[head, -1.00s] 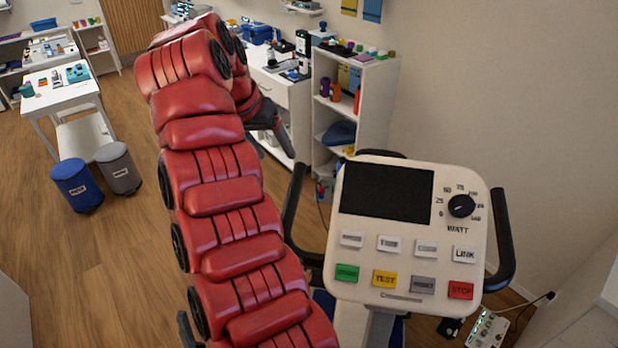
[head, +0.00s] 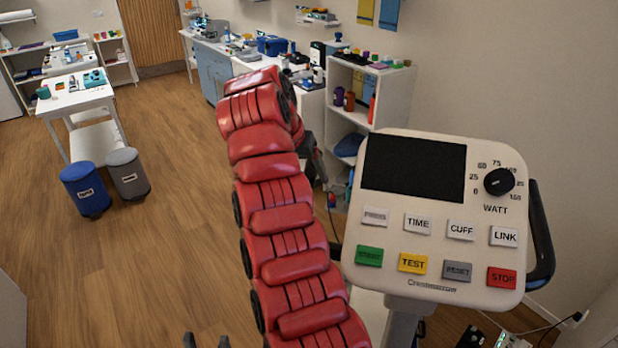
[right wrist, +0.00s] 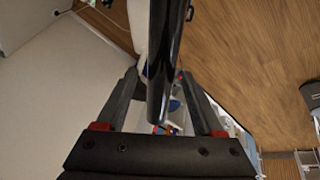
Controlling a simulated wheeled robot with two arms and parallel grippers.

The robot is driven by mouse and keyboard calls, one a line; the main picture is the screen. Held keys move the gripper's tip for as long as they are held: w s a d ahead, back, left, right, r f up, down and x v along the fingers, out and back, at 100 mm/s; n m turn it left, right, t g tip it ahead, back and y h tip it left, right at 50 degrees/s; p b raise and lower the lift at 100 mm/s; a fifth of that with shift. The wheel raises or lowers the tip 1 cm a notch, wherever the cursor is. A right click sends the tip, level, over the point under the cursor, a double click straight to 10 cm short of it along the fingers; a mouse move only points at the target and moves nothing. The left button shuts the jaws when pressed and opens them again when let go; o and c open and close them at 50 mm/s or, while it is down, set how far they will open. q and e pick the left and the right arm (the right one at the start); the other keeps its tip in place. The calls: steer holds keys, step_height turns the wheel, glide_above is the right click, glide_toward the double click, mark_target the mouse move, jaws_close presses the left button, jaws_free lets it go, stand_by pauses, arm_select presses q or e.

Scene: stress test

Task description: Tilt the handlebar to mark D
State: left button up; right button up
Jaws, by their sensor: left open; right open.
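The black handlebar (head: 541,240) shows at the right side of the cream console (head: 440,215); its left side is mostly hidden behind my red right arm. In the right wrist view a black bar (right wrist: 164,65), apparently part of the handlebar, runs down between the fingers of my right gripper (right wrist: 160,95). The fingers are open and stand apart on both sides of it; I cannot tell if either touches. In the head view my right gripper (head: 314,163) is partly hidden by its arm. My left gripper (head: 206,342) is open, with only its fingertips at the bottom edge. Mark D is not visible.
A white shelf unit (head: 350,120) and a long counter (head: 212,70) stand along the back wall. A blue bin (head: 86,190) and a grey bin (head: 127,175) stand on the left floor. A small device with cables lies at the lower right.

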steer(key=shift+w+d+f, duration=0.1)
steer(key=shift+f, duration=0.5)
jaws_close()
stand_by(1.1)
